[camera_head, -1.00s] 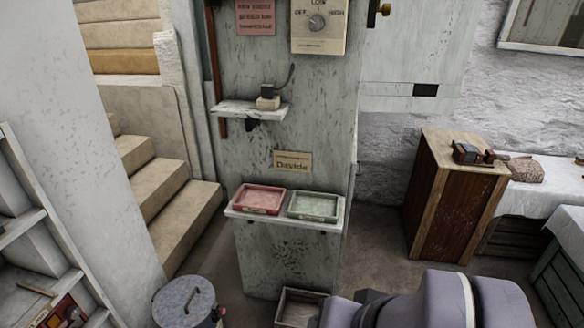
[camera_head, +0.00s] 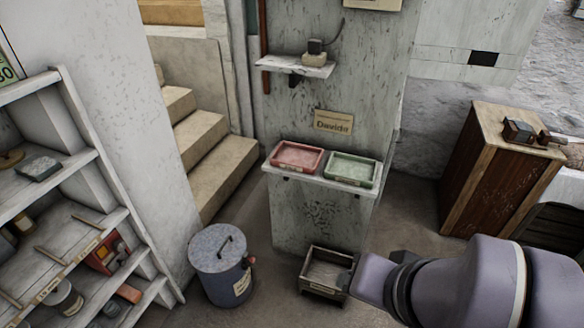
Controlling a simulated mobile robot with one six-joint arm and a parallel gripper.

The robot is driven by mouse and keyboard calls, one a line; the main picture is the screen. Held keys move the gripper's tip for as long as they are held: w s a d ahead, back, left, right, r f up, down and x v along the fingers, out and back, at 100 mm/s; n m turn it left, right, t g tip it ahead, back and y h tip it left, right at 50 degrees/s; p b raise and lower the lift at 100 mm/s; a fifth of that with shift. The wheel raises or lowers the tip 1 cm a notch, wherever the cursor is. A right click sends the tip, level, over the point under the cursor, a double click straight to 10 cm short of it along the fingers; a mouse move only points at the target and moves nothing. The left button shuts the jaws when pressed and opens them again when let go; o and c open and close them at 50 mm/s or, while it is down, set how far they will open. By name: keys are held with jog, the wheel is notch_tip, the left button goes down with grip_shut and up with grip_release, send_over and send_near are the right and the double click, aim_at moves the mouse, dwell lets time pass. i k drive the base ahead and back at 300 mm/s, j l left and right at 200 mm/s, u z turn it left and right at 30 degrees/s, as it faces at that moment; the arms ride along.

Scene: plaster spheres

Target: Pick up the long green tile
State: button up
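I cannot make out a long green tile for certain. A flat dark grey-green piece (camera_head: 40,168) lies on the upper part of the shelf unit at the left; it is too small to identify. A green tray (camera_head: 352,170) sits on the small ledge of the pillar, right of a red tray (camera_head: 297,157); neither shows a clear tile inside. My grey-purple arm reaches in from the lower right, but no gripper fingers show.
The white shelf unit (camera_head: 72,208) holds sticks, jars and a red box (camera_head: 103,255). A lidded metal bin (camera_head: 222,275) and an open wooden crate (camera_head: 322,289) stand on the floor. A wooden cabinet (camera_head: 490,190) stands at the right. Steps (camera_head: 215,165) rise behind.

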aim_at(38, 167)
jog(key=u, duration=3.65)
jog(key=z, duration=1.85)
jog(key=i+j, duration=0.45)
jog(key=i+j+z, duration=0.1)
jog(key=i+j, duration=0.3)
jog(key=j, duration=0.15)
jog(key=i+j, duration=0.4)
jog(key=i+j+z, duration=0.1)
jog(key=i+j, duration=0.3)
jog(key=j, duration=0.2)
